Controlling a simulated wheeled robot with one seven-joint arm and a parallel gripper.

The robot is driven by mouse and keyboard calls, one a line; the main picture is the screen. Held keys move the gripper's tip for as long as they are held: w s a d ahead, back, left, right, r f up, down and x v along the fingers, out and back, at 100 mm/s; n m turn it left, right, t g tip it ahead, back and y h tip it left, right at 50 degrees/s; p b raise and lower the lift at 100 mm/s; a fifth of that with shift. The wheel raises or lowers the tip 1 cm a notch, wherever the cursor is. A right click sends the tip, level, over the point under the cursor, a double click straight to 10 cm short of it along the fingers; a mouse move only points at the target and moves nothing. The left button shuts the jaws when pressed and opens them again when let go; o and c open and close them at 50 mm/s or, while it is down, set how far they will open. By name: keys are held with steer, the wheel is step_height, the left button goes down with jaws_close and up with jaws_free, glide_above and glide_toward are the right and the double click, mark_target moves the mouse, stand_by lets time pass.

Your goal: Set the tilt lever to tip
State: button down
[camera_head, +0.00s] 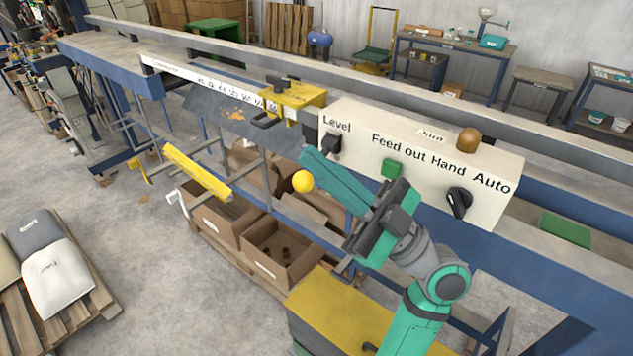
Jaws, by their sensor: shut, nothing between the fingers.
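The cream control panel (440,170) carries the word "Level" at its left end above a black block (331,144). A yellow ball knob (303,181) shows just below and left of the panel; it looks like the end of the tilt lever, but its shaft is hidden. No "tip" label is visible. My gripper (312,160) is shut and empty, with its teal fingers pointing up and left across the panel's lower left. Its fingertips are just above the yellow knob in the picture; I cannot tell whether they touch. My gripper hides part of the panel.
On the panel are a green button (392,168), a black Hand/Auto knob (459,203) and an amber lamp (468,140). A yellow clamp (293,98) sits on the ruled rail to the left. Cardboard boxes (280,254) stand below the frame.

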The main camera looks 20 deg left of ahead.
steer(key=s+d+r, duration=0.2)
steer(key=s+r, duration=0.1)
steer(key=s, duration=0.4)
steer(key=shift+s+r, duration=0.2)
steer(key=shift+s, duration=0.05)
steer(key=shift+w, duration=0.1)
